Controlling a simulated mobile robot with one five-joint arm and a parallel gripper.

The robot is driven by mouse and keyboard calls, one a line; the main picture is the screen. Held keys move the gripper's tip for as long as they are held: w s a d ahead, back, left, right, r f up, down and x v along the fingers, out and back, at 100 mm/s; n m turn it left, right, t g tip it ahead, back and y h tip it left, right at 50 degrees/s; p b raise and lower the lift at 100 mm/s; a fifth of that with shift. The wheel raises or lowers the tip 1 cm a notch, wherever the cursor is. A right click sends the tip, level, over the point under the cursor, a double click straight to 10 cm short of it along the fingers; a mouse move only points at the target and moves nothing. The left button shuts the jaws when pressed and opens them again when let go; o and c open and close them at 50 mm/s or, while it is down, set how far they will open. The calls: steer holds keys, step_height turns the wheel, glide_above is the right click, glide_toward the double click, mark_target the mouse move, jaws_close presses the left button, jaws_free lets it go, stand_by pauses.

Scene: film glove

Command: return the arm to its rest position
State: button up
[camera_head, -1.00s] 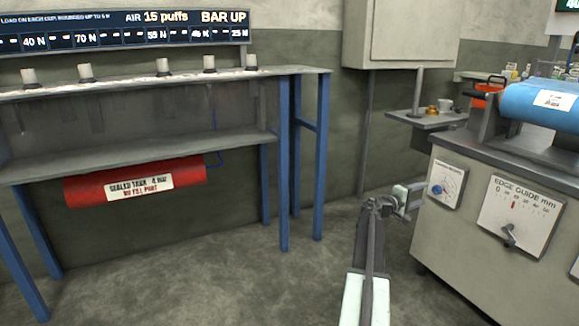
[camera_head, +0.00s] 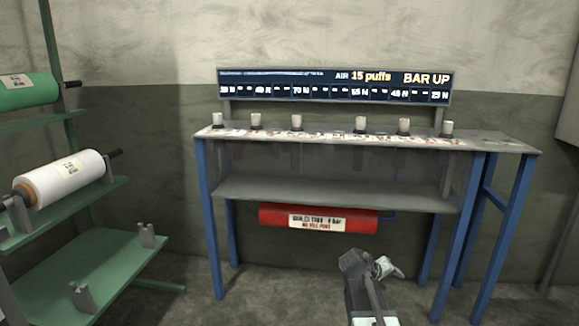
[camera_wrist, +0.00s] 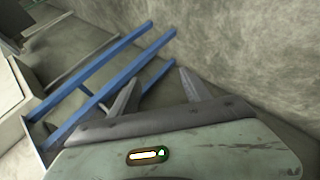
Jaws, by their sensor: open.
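My gripper (camera_head: 388,268) shows at the lower right of the middle in the head view, on my arm in front of the blue-legged bench. It looks small and its fingers are hard to make out there. In the wrist view my gripper (camera_wrist: 158,88) has its two grey fingers spread apart, with nothing between them but the floor and a blue bench leg beyond. It is open and empty.
The bench (camera_head: 340,191) with blue legs carries several pale knobs under a display (camera_head: 335,87). A red tank (camera_head: 345,219) hangs below its shelf. A green rack (camera_head: 80,275) at left holds a white roll (camera_head: 68,178) and a green roll (camera_head: 28,88). Floor between is clear.

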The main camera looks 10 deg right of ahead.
steer(key=s+a+f+g+y, duration=0.25)
steer(key=s+a, duration=0.25)
steer(key=a, duration=0.3)
steer(key=s+a+f+g+y+p, duration=0.1)
steer(key=s+a+y, duration=0.3)
steer(key=s+a, duration=0.3)
steer(key=s+a+f+g+y, duration=0.1)
steer(key=s+a+f+y, duration=0.2)
steer(key=a, duration=0.7)
step_height(320, 180, up, 39)
steer(key=p, duration=3.8)
steer(key=shift+s+d+m, duration=0.3)
steer(key=shift+d+m, duration=0.1)
steer(key=shift+f+h, duration=0.25)
